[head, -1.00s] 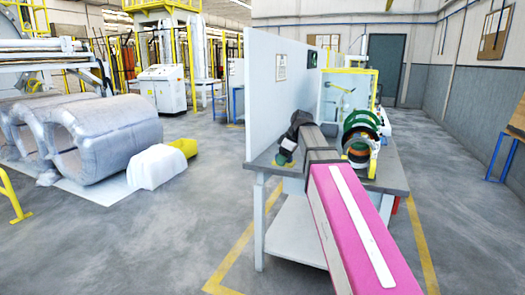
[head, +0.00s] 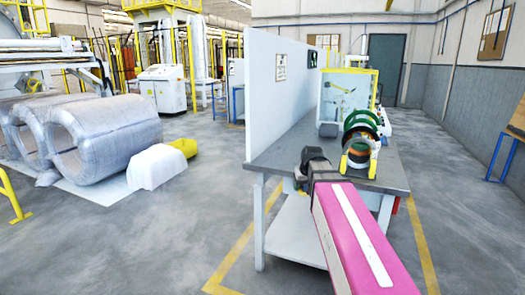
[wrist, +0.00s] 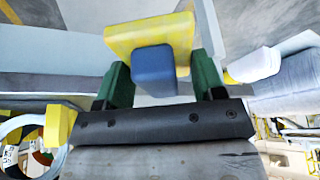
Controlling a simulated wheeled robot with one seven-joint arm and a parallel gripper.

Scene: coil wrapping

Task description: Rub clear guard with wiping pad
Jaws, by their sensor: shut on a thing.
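The clear guard (head: 346,92) is a see-through panel in a yellow frame, upright at the far end of the grey workbench. My gripper (wrist: 160,78) has green fingers shut on the blue block of the wiping pad (wrist: 153,70). The pad's yellow plate (wrist: 148,35) shows beyond the block in the wrist view. In the head view my dark wrist is at the bench's near left corner, and it hides most of the gripper and pad. The pad is well apart from the guard.
A tall pale partition (head: 285,100) runs along the bench's left side. Large wrapped coils (head: 105,135) lie on the floor at left.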

